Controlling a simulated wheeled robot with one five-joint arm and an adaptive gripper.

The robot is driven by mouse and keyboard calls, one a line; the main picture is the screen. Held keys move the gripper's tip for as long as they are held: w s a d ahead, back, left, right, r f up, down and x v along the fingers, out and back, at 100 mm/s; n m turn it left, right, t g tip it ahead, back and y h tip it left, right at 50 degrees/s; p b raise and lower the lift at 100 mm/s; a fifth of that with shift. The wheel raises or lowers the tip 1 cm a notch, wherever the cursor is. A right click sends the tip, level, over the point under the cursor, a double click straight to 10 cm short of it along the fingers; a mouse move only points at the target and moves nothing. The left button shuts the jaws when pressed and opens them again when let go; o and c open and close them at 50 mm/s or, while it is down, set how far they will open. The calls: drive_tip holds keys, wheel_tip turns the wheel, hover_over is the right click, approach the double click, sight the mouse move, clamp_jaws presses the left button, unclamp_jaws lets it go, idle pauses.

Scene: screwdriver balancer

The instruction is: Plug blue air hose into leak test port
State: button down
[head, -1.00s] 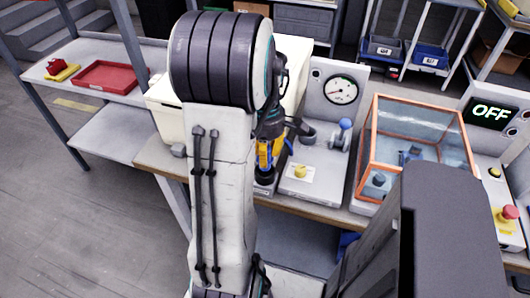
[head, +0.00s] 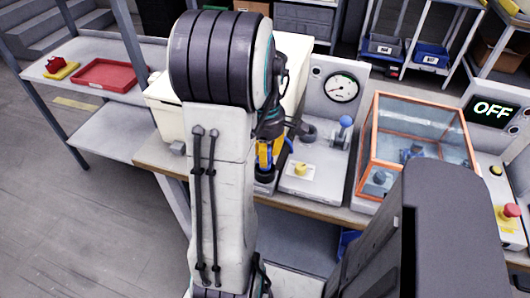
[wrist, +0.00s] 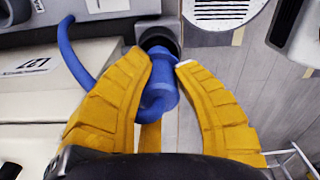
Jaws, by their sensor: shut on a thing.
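My gripper (wrist: 162,64) has yellow fingers shut around the blue hose's plug end (wrist: 158,92) in the wrist view. The blue hose (wrist: 78,55) curves away to the left. A dark round socket (wrist: 158,38) lies just beyond the plug; I cannot tell whether they touch. In the head view my gripper (head: 268,155) is partly hidden by my arm, with a bit of blue hose (head: 290,145) beside it. The grey test panel (head: 318,100) with a round gauge (head: 342,88) stands to its right.
A blue-topped lever (head: 346,123) and yellow button (head: 301,169) are on the panel unit. An orange-framed clear tank (head: 408,112) stands right of it, then a box reading OFF (head: 490,112). A cream box (head: 165,108) is on the left. A red tray (head: 106,73) lies on a shelf.

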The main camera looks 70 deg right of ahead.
drive_tip(key=shift+f+b, duration=1.3)
drive_tip(key=shift+f, duration=0.35)
drive_tip(key=c, duration=1)
unclamp_jaws()
drive_tip(key=shift+o, duration=0.2)
wheel_tip(320, 180, up, 12)
drive_tip(key=shift+d+r, duration=0.1)
drive_tip(key=shift+w, duration=0.1)
